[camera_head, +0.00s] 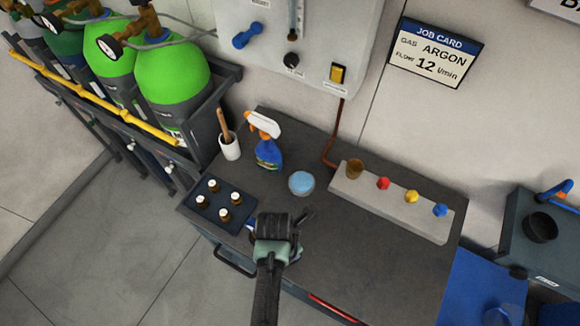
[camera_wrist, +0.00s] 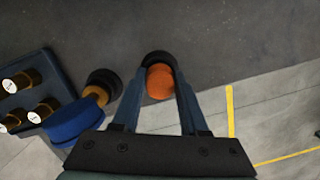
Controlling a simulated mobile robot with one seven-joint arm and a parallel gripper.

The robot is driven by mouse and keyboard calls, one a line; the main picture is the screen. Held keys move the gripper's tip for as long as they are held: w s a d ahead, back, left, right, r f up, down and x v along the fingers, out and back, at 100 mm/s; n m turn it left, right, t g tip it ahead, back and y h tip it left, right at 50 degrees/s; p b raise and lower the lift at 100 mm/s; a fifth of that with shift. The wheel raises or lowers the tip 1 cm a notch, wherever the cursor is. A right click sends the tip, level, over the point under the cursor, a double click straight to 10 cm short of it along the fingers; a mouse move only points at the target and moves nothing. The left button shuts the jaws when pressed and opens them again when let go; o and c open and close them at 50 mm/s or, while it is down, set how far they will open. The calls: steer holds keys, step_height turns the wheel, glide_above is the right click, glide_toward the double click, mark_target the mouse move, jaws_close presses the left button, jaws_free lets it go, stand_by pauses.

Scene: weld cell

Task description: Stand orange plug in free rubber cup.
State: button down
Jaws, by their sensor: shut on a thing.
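In the wrist view the orange plug (camera_wrist: 160,83) is between the two fingertips of my gripper (camera_wrist: 159,88), which is shut on it. A black round rubber cup (camera_wrist: 158,58) shows directly behind the plug. I cannot tell whether the plug is in the cup or above it. To the left, a second black cup (camera_wrist: 103,81) has an orange-brown stem and a blue disc (camera_wrist: 75,121) by it. In the head view my gripper (camera_head: 272,228) is over the near edge of the dark bench, and it hides the plug and cups.
On the bench are a tray (camera_head: 190,208) of several small bottles, a spray bottle (camera_head: 267,153), a white pot (camera_head: 230,148) and a blue-topped round tin (camera_head: 301,183). A pale block (camera_head: 400,209) with coloured knobs stands right. Bare bench (camera_head: 360,245) lies right of my gripper.

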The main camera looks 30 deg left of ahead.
steer(key=shift+f, duration=0.15)
steer(key=c, duration=0.7)
jaws_free()
step_height(320, 180, up, 11)
steer(key=s+p, duration=0.1)
steer(key=p, duration=1.1)
steer(key=shift+s+a, duration=0.25)
steer(key=shift+a, duration=0.05)
